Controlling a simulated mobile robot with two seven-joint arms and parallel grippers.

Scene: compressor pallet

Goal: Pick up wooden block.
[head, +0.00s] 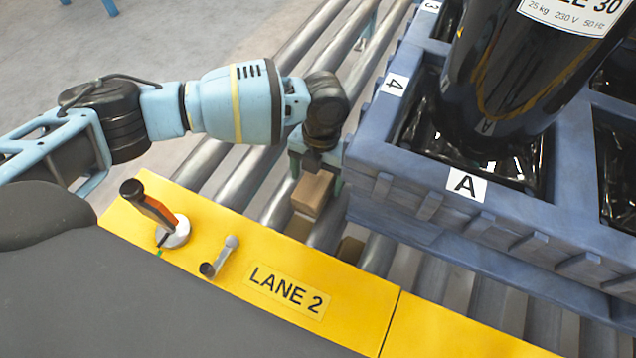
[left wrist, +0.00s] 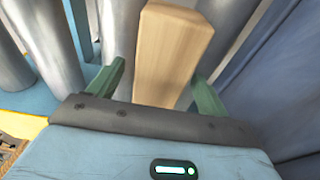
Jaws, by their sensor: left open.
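A light brown wooden block (head: 313,190) is on the roller conveyor, beside the blue pallet box. It also shows in the left wrist view (left wrist: 172,52), upper centre, as a long pale block. My left gripper (head: 316,174) is directly over the block, pointing down. In the left wrist view its two green fingers (left wrist: 157,72) are apart, one on each side of the block, with gaps visible on both sides. The block's lower part is hidden in the left wrist view by the gripper body. My right gripper is not in view.
The blue pallet box (head: 400,195) with a black compressor tank (head: 510,85) stands close right of the gripper. A yellow rail (head: 345,295) with an orange-and-black lever (head: 150,208) and a small grey lever (head: 220,257) runs in front. Metal rollers (head: 240,182) lie around the block.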

